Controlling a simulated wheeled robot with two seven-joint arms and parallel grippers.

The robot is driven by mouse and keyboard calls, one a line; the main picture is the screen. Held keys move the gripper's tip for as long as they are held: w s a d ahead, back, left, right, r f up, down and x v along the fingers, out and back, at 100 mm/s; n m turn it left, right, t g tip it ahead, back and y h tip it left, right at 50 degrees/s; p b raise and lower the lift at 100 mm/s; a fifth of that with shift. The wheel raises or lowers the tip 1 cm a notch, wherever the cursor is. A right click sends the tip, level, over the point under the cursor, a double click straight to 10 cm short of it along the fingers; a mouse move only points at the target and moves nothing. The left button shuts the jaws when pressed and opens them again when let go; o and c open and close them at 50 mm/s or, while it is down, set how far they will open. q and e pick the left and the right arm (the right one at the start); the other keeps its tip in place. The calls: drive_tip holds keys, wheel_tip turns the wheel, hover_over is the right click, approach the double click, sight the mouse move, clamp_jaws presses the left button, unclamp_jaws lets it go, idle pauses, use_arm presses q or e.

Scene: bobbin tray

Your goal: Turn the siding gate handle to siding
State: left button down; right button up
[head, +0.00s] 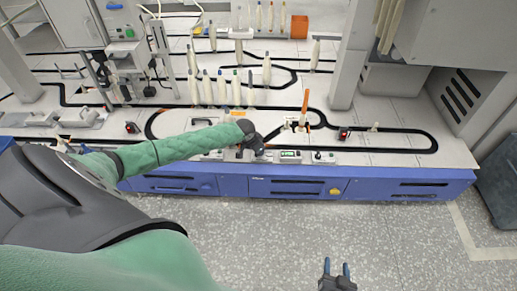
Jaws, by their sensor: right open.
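My left arm reaches in from the left, and its dark left gripper (258,150) is at the front edge of the track table (385,151). It is over or beside the row of small control boxes; whether it touches one is too small to tell. A small fitting with dark arms (287,125) sits on the track behind it, beside an upright orange stick (304,108). I cannot tell for certain which part is the siding gate handle; the left gripper may hide it. My right gripper (337,269) is open and empty, over the floor at the bottom.
A control box with a green display (290,155) and one with a black knob (318,156) line the front edge. Several upright bobbins (222,88) stand behind the gripper. A grey post (349,60) rises at centre right. The speckled floor (400,235) in front is clear.

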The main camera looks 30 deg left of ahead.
use_arm(q)
drive_tip(key=shift+n+p, duration=0.3)
drive_tip(key=shift+p, duration=0.3)
drive_tip(key=shift+r, duration=0.1)
use_arm(e)
drive_tip(key=s+d+f+g, duration=0.1)
drive_tip(key=s+f+g, duration=0.4)
drive_tip(key=s+f, duration=0.6)
use_arm(q)
drive_tip(key=shift+d+n+y+p, duration=0.1)
drive_tip(key=shift+n+y+p, duration=0.4)
drive_tip(key=shift+n+p, duration=1.2)
drive_tip(key=shift+p, duration=1.25)
use_arm(e)
drive_tip(key=shift+h, duration=0.4)
drive_tip(key=shift+w+r, duration=0.2)
drive_tip(key=shift+r, duration=0.95)
drive_tip(key=shift+w+r, duration=0.2)
drive_tip(key=shift+r, duration=0.95)
use_arm(q)
drive_tip(key=c, duration=1.4)
unclamp_jaws()
drive_tip(key=shift+c, duration=0.2)
use_arm(e)
drive_tip(key=shift+w, duration=0.1)
